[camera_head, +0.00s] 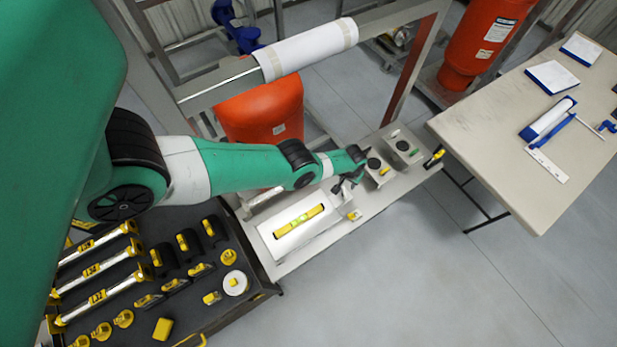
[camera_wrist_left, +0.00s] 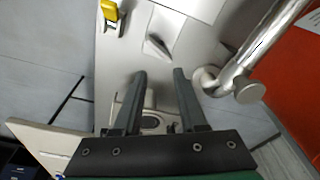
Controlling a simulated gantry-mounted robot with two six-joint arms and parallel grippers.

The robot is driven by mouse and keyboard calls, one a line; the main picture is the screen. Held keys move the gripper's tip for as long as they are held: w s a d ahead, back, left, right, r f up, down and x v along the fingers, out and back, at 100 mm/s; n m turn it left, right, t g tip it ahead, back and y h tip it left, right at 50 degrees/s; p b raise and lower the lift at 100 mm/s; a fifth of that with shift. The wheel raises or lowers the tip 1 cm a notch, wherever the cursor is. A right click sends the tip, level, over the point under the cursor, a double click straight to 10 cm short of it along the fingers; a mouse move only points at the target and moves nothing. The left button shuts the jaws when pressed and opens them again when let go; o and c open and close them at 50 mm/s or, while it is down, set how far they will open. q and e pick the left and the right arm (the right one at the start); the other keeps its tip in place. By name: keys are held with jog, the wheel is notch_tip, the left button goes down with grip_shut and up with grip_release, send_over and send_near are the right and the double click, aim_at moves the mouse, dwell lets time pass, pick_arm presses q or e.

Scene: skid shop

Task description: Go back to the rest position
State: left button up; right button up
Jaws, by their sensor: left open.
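My left arm reaches in from the left in the head view, over the long light-grey bench (camera_head: 305,258). My left gripper (camera_head: 343,188) hangs above the bench, between a grey block with a yellow level on it and small fixtures to the right. In the left wrist view the two fingers of the gripper (camera_wrist_left: 160,74) are apart, with nothing held between them. Below and beyond the fingers are the grey bench surface and a small pointed metal piece (camera_wrist_left: 155,47). My right gripper is not in view.
A yellow level (camera_head: 300,220) lies on the grey block. Small fixtures (camera_head: 405,148) stand on the bench's right end. An orange vessel (camera_head: 265,108) and a white roll (camera_head: 306,48) are behind the arm. A black tool cart (camera_head: 215,318) is lower left; a table (camera_head: 475,130) is right.

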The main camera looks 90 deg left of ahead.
pick_arm(q)
jog(key=m, duration=0.3)
jog(key=shift+r, duration=0.3)
